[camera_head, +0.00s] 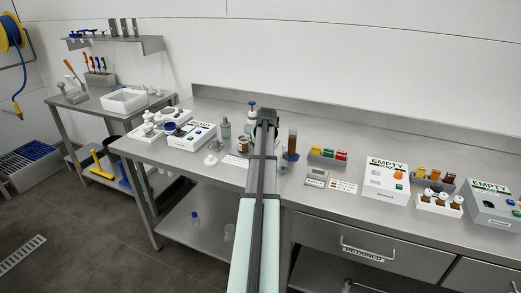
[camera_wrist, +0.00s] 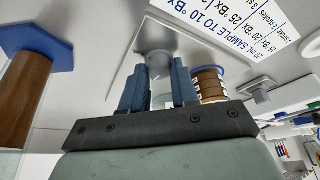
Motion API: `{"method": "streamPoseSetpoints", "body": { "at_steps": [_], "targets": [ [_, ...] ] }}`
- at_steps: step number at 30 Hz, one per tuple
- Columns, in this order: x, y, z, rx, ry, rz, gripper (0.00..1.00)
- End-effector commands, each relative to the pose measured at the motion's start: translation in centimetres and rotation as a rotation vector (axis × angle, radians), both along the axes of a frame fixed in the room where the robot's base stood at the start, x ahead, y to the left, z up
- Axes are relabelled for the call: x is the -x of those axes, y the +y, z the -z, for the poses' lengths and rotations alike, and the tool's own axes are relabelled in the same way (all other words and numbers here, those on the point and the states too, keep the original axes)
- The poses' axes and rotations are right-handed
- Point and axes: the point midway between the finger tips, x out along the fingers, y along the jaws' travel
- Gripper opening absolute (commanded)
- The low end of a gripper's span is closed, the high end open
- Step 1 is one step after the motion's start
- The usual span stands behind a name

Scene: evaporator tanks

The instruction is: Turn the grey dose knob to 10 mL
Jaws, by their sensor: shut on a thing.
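In the wrist view, my gripper (camera_wrist: 158,82) has its two blue fingers standing apart with a grey rounded piece, which looks like the grey dose knob (camera_wrist: 158,60), between them. The fingers are shut on it. The knob's scale and pointer cannot be read, so its setting cannot be told. In the head view, my gripper (camera_head: 266,120) is seen from behind over the bench, and it hides the knob. A blue-topped bottle (camera_head: 252,106) shows just behind and left of it.
A brown-filled cylinder on a blue base (camera_head: 292,142) stands close to the right of my gripper. A brown jar (camera_head: 243,145) and a grey bottle (camera_head: 225,128) stand to the left. A printed card (camera_wrist: 210,40) lies nearby. White EMPTY box (camera_head: 386,180) is further right.

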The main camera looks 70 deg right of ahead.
Motion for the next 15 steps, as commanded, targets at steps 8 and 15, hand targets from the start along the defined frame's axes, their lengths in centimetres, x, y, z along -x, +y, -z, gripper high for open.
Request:
{"method": "streamPoseSetpoints", "body": {
  "at_steps": [8,15],
  "targets": [
    [0.06,-0.06,0.02,-0.001,0.0,-0.095,0.0],
    [0.07,-0.05,0.04,-0.001,0.001,-0.118,0.0]
  ]
}}
